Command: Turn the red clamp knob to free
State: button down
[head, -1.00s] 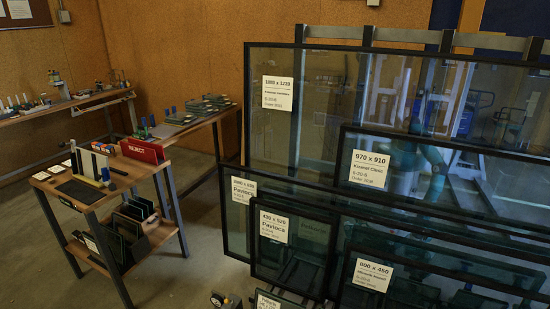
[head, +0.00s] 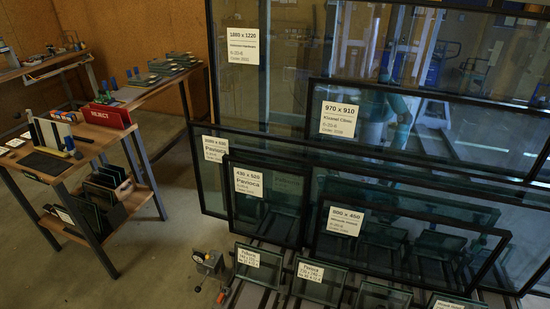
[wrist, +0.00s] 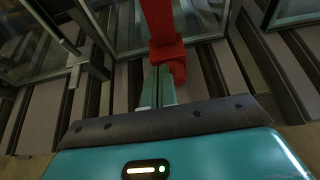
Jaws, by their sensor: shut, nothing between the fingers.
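In the wrist view my gripper (wrist: 157,82) shows two pale green fingers pressed together, with nothing between them. Just beyond the fingertips is a red upright part (wrist: 163,30) with a wider red block (wrist: 168,62) at its lower end. It looks like part of the clamp, but I cannot tell which part is the knob or how it is turned. The fingertips overlap the block's left edge in the picture; I cannot tell whether they touch it. My gripper does not show in the head view, and I cannot make out the knob there.
Framed glass panes with paper labels, such as the 970 x 910 pane (head: 430,125), stand in a rack. Smaller panes (head: 258,266) stand along its front. A small device (head: 208,262) sits left of them. A workbench (head: 85,150) is at left, with bare floor between.

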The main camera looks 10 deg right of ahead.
jog(key=shift+r, duration=0.15)
jog(key=shift+a+r, duration=0.15)
jog(key=shift+r, duration=0.05)
jog(key=shift+s+a, duration=0.5)
jog(key=shift+s, duration=0.35)
jog(key=shift+s+a, duration=0.5)
jog(key=shift+s, duration=0.35)
jog(key=shift+s+a, duration=0.5)
jog(key=shift+s, duration=0.35)
